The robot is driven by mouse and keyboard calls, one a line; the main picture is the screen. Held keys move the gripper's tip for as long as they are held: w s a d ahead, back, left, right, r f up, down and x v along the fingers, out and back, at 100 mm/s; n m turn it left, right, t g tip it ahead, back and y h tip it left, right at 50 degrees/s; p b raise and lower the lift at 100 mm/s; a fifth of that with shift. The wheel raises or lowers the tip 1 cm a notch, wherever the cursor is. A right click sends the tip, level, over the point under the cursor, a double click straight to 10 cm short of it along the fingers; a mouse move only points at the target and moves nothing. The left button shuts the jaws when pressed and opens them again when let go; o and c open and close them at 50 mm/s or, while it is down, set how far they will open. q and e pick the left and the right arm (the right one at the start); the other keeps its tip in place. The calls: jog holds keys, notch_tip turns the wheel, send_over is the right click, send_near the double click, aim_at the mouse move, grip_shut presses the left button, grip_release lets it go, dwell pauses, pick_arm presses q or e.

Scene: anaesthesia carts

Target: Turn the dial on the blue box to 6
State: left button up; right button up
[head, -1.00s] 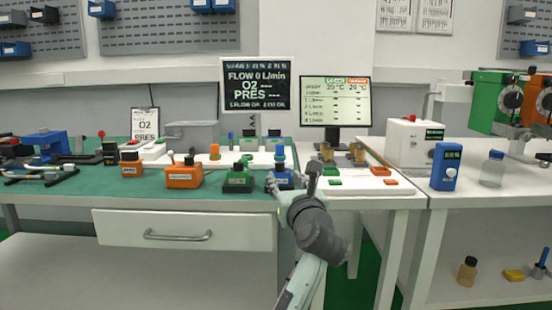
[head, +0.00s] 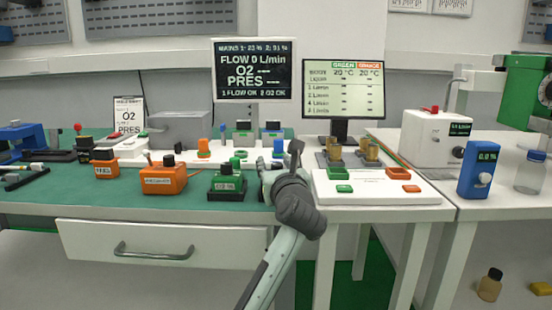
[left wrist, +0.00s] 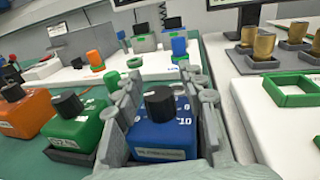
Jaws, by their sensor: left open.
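A blue box (left wrist: 162,140) with a black dial (left wrist: 160,104) on top sits upright in the left wrist view. White numerals, including a 10, show beside the dial; I cannot read its setting. My left gripper (left wrist: 162,110) is open, with one grey finger on each side of the box. I cannot tell if the fingers touch it. In the head view my left gripper (head: 268,172) is at the right end of the green bench and mostly hides this box. Another blue box (head: 479,170), with a small display and a pale knob, stands on the right table. My right gripper is not seen.
A green box (head: 227,184) with a black knob stands close left of my gripper. Orange boxes (head: 163,180) stand further left. A white tray (head: 375,187) with green and orange frames lies to the right. Monitors (head: 343,88) stand behind.

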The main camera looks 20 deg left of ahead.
pick_arm(q)
jog(key=shift+w+a, duration=0.25)
jog(key=shift+w, duration=0.2)
jog(key=shift+r, duration=0.1)
grip_shut()
